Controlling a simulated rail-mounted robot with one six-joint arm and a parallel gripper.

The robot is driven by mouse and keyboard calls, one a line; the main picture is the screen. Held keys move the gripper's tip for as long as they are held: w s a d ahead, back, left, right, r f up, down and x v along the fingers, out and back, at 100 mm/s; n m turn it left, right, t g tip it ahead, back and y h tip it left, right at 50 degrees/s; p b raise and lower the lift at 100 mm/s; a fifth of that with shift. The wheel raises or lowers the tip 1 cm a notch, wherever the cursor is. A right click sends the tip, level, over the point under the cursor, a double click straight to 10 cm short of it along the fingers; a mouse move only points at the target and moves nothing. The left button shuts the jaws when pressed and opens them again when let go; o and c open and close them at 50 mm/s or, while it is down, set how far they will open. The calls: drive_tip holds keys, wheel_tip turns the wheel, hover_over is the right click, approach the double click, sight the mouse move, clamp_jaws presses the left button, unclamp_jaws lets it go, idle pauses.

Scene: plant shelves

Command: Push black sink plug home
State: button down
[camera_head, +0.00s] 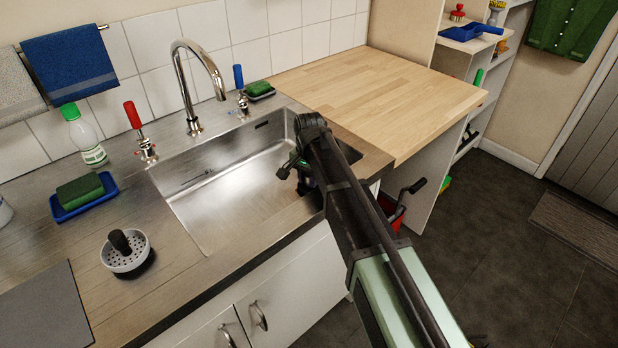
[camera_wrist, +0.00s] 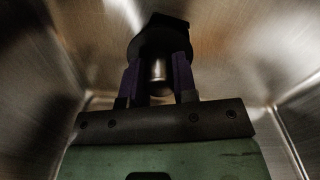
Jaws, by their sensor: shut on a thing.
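My gripper (camera_wrist: 157,62) is inside the steel sink (camera_head: 215,205), at its right end in the head view. In the wrist view its two purple fingers are shut on the silver knob of the black sink plug (camera_wrist: 158,40). The plug's dark body shows just beyond the fingertips. In the head view my arm hides most of the gripper (camera_head: 306,186) and the plug. The drain hole is hidden in both views, and I cannot tell whether the plug touches the sink floor.
A chrome tap (camera_head: 190,90) arches over the back of the sink, between a red-handled valve (camera_head: 135,120) and a blue-handled one (camera_head: 240,85). The wooden worktop (camera_head: 375,90) at right is clear.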

drive_tip(key=shift+f+b, duration=0.55)
drive_tip(key=shift+f, duration=0.05)
drive_tip(key=c, duration=0.8)
unclamp_jaws()
drive_tip(key=shift+r, duration=0.1)
wheel_tip(320, 180, up, 11)
drive_tip(key=p, duration=1.1)
drive_tip(key=shift+r, duration=0.1)
drive_tip(key=shift+f, duration=0.2)
